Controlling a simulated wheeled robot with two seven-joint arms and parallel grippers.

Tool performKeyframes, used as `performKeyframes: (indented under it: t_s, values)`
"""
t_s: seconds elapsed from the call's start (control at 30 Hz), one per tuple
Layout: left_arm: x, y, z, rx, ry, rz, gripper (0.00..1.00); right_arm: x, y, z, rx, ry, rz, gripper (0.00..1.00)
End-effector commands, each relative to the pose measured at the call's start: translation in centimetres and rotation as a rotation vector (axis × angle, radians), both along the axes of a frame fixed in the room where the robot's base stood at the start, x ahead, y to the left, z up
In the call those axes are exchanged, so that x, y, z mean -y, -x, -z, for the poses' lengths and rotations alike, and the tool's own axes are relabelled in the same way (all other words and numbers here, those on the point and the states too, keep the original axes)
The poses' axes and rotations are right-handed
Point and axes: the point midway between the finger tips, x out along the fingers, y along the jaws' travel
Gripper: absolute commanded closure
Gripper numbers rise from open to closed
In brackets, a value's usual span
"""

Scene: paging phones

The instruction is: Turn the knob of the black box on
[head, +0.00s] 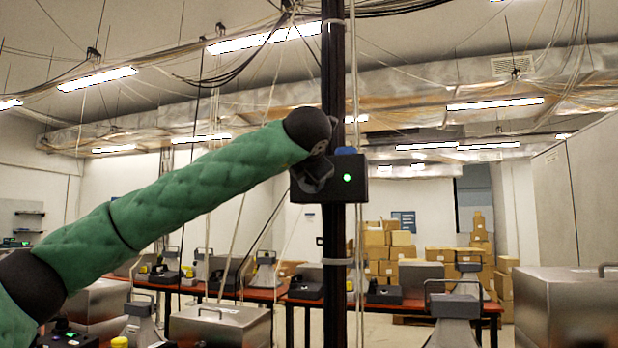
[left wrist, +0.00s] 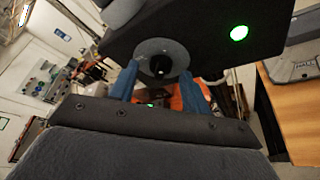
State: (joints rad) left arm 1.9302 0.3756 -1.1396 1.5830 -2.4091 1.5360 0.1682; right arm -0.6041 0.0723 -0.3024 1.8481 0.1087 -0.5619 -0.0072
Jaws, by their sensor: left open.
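The black box (head: 352,165) is fixed to a dark upright post, and its small round light glows green. In the left wrist view the box (left wrist: 207,32) fills the upper part, with the green light at its right. Its knob (left wrist: 160,62), a grey disc with a black centre, faces the wrist camera; in the head view my gripper hides it. My left gripper (head: 316,172) is at the box's left side. In the left wrist view its two blue fingers (left wrist: 160,78) are apart, one on each side of the knob; contact cannot be told. My right gripper is out of view.
The dark post (head: 333,270) rises behind my gripper, with cables along it. Red-topped tables (head: 255,295) with grey and black devices stand behind. A metal case (head: 570,305) is at the right. Stacked cardboard boxes (head: 388,245) are at the back.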

Motion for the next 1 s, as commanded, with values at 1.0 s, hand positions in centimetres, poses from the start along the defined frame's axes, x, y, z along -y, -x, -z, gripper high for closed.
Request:
performKeyframes:
  t_s: [1.0]
  values:
    - [-0.2, 7.2, -2.0, 0.000, 0.000, 0.000, 0.53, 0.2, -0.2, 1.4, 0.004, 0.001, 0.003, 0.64]
